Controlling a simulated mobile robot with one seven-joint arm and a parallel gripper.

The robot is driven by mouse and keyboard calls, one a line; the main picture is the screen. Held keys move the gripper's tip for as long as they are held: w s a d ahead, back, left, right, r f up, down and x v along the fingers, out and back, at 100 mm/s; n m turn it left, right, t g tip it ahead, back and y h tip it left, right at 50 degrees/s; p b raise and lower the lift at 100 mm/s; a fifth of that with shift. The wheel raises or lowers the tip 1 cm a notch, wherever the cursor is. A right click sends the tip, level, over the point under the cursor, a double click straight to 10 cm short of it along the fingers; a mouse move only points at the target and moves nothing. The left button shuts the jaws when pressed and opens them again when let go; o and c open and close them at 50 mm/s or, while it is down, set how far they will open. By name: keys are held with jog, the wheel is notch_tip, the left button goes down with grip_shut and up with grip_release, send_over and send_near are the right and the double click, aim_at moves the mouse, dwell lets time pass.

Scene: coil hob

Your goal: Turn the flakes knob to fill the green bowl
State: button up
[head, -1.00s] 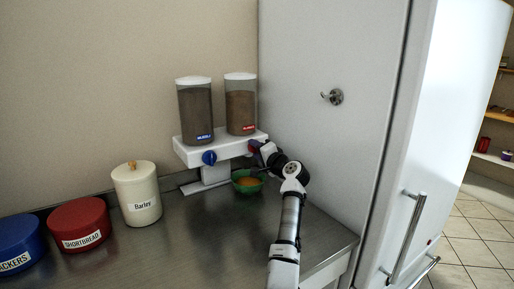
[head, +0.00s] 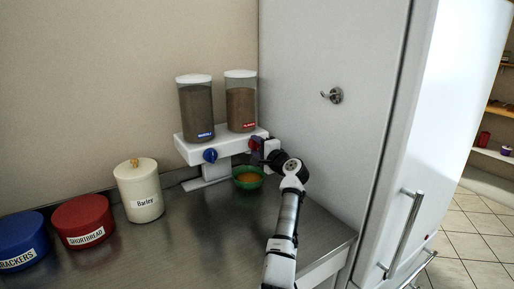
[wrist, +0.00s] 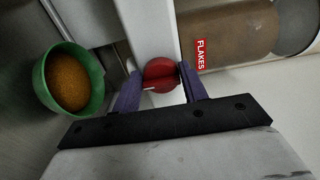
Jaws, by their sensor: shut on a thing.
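The red flakes knob (wrist: 160,73) sits between the two purple fingers of my gripper (wrist: 161,85), which is shut on it. In the head view the knob (head: 254,145) is partly hidden by my gripper (head: 260,147). The flakes dispenser (head: 240,103) is a clear container of brown contents with a white lid and a red label. It also shows in the wrist view (wrist: 225,30) with its FLAKES label. The green bowl (head: 248,185) stands below the dispenser with orange-brown flakes in it; the wrist view shows the bowl (wrist: 97,80) too.
A second dispenser (head: 196,112) with a blue label and a blue knob (head: 210,156) is on the left of the white stand (head: 188,150). A barley canister (head: 139,185), a red shortbread tin (head: 84,217) and a blue crackers tin (head: 22,238) line the counter. A tall white cabinet (head: 330,140) is close on the right.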

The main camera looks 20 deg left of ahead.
jog(key=o, duration=1)
jog(key=shift+c, duration=0.2)
jog(key=b+v, duration=0.4)
jog(key=v, duration=1)
